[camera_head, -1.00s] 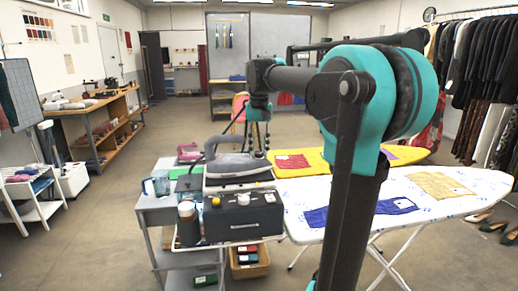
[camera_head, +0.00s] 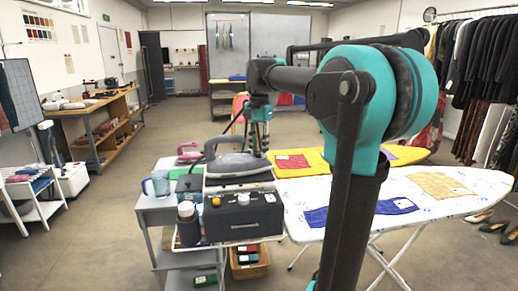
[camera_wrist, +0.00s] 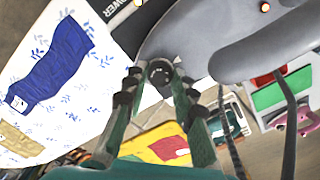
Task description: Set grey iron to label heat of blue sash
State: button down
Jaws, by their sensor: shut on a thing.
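My gripper (camera_wrist: 161,78) is shut on a dark round dial (camera_wrist: 160,71) at the iron, with one finger on either side. In the head view the fingertips are hidden behind the iron. The dial's markings cannot be read. The blue sash (camera_head: 345,213) lies flat on the white ironing board (camera_head: 440,208). In the wrist view the sash (camera_wrist: 58,62) shows a small white label (camera_wrist: 17,102), too small to read.
A pink iron (camera_head: 188,152) is behind. A yellow board (camera_head: 320,157) with a red cloth (camera_head: 292,162) lies beyond the white board. A tan cloth (camera_head: 440,185) lies right of the sash.

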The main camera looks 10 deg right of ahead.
aim_at(259, 153)
dwell(0.5)
jog(key=c, duration=1.5)
grip_release()
notch_tip(259, 153, up, 12)
